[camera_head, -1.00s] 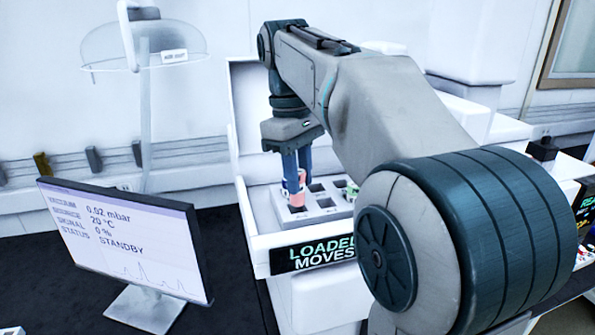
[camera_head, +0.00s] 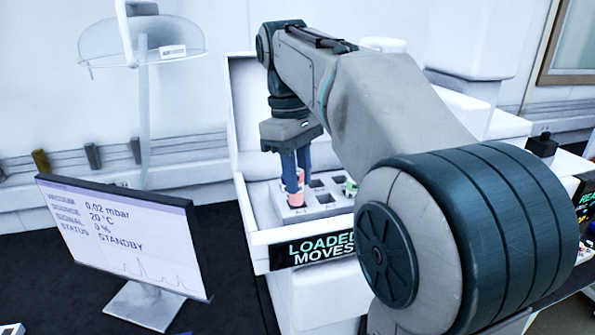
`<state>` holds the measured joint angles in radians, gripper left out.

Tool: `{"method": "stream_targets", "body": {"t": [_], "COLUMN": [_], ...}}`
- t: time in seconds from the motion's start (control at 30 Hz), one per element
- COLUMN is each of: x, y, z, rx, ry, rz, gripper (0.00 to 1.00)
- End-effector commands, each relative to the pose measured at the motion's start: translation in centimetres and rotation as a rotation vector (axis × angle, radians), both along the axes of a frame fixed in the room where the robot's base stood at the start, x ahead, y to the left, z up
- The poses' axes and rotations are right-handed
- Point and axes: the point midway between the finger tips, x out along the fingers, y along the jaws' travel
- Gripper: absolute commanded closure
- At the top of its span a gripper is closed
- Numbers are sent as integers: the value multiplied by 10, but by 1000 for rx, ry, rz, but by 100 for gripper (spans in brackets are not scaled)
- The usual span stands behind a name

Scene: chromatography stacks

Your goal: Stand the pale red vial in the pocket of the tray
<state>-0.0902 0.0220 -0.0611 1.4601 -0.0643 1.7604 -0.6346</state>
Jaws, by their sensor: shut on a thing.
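My gripper (camera_head: 297,188) points straight down over the front left of the grey tray (camera_head: 322,212) and is shut on the pale red vial (camera_head: 295,199). The vial is upright between the blue fingers, and its lower end is at the front left pocket of the tray. The fingers hide part of the vial, and I cannot tell how deep it sits or whether it touches the bottom. Other square pockets beside it look dark and empty. The tray lies in a white open bay above a sign reading "LOADED MOVES".
A green and white vial (camera_head: 350,188) stands at the tray's right, partly hidden by my arm. A monitor (camera_head: 125,250) stands at the left on the dark bench. The white walls of the bay (camera_head: 243,130) rise behind and left of the tray.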

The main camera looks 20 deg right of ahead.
Motion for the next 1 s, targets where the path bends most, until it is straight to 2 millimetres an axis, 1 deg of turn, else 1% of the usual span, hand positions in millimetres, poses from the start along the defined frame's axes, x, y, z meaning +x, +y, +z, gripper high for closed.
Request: {"method": "stream_targets", "body": {"t": [0.43,0.87,1.0], "x": [0,0,0], "y": [0,0,0], "z": [-17,-18,-22], "rx": [0,0,0], "ry": [0,0,0], "rz": [0,0,0], "gripper": [98,98,98]}}
